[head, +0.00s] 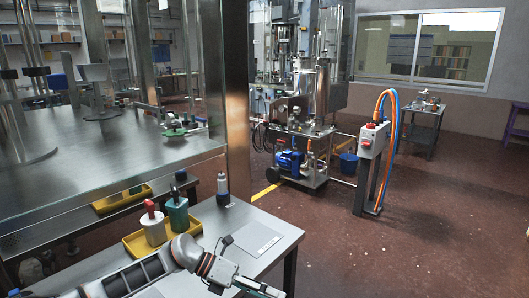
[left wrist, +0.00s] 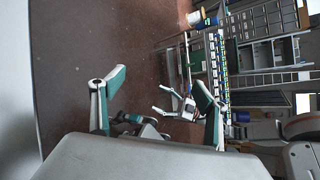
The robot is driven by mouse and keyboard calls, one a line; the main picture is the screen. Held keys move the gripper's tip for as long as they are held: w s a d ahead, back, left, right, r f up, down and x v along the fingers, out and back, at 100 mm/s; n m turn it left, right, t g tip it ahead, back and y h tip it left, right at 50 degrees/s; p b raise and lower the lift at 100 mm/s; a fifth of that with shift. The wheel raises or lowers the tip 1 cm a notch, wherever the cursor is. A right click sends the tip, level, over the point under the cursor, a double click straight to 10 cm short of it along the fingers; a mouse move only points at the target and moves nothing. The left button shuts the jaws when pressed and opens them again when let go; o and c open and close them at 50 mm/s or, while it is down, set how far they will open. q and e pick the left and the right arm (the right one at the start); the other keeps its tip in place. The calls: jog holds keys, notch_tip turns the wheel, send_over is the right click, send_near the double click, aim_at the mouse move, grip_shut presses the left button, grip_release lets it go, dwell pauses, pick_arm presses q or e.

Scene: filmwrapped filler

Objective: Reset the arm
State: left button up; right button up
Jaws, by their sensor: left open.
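My left arm (head: 145,277) comes in from the lower left of the head view, low over the near edge of the grey side table (head: 283,238). Its gripper (head: 258,288) is at the bottom edge of the picture and partly cut off. In the left wrist view the two fingers of my left gripper (left wrist: 152,100) stand wide apart with nothing between them. Farther off between them shows a small jaw-like part (left wrist: 180,106), perhaps my other gripper; its state is unclear. My right arm does not show in the head view.
A yellow tray (head: 133,246) with a red-topped white bottle (head: 153,229) and a green bottle (head: 177,214) stands close behind my left arm. A steel workbench (head: 110,150) is behind; open floor lies right.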

pick_arm(q)
jog(key=s+d+n+t+h+b, duration=0.2)
jog(key=s+d+n+t+h, duration=0.4)
jog(key=n, duration=0.6)
jog(key=s+a+f+n+t+y+b, duration=0.1)
jog(key=s+a+f+n+t+y, duration=0.2)
jog(key=a+f+n+t+y, duration=1.25)
jog(key=s+a+f+n+g, duration=0.4)
jog(key=s+a+f+n, duration=0.1)
jog(key=s+a+n, duration=0.1)
jog(key=s+a+f+n+g+b, duration=0.1)
jog(key=s+a+f+n+g, duration=0.4)
jog(key=s, duration=0.3)
jog(key=shift+s+a+f+n+b, duration=0.3)
jog(key=shift+s+a+n, duration=0.1)
jog(key=shift+n, duration=0.45)
jog(key=shift+y, duration=0.25)
